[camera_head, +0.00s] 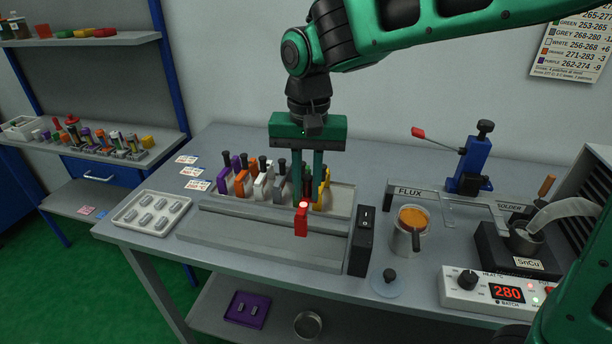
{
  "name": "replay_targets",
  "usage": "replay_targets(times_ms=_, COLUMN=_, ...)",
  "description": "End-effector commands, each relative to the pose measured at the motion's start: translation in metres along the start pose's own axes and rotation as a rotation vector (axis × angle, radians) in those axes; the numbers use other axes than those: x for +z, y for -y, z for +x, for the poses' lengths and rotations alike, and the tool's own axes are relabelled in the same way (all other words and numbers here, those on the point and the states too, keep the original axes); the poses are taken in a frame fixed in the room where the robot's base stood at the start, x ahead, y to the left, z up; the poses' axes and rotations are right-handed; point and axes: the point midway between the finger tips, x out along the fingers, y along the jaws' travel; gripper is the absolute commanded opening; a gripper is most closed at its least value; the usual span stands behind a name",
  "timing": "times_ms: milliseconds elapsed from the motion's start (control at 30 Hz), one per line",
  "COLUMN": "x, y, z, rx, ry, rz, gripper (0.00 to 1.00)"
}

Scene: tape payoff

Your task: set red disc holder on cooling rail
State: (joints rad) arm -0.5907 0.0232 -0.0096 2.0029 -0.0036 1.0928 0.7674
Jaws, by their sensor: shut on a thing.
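The red disc holder (301,222) is upright at the front of the holder rack, over the right part of the long grey rail (255,247), which I take to be the cooling rail. My gripper (307,197) points straight down from its green body, and its two fingers are shut on the red disc holder from above. The holder's upper end is partly hidden between the fingers. I cannot tell whether its lower end touches the rail.
Behind, a rack (341,200) holds purple, orange, white, grey and yellow holders close to my fingers. A black switch box (361,241) stands at the rail's right end. A flux mug (408,232) is further right; a tray of grey pieces (152,213) is left.

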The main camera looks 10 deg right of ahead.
Motion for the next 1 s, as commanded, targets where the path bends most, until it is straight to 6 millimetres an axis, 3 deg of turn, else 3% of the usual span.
replay_targets(times_ms=600, x=-0.002, y=-0.005, z=0.052, rx=0.001, ry=0.001, rz=0.008, gripper=0.0)
replay_targets(times_ms=1000, x=-0.002, y=-0.006, z=0.06, rx=0.0, ry=0.0, rz=0.009, gripper=0.0)
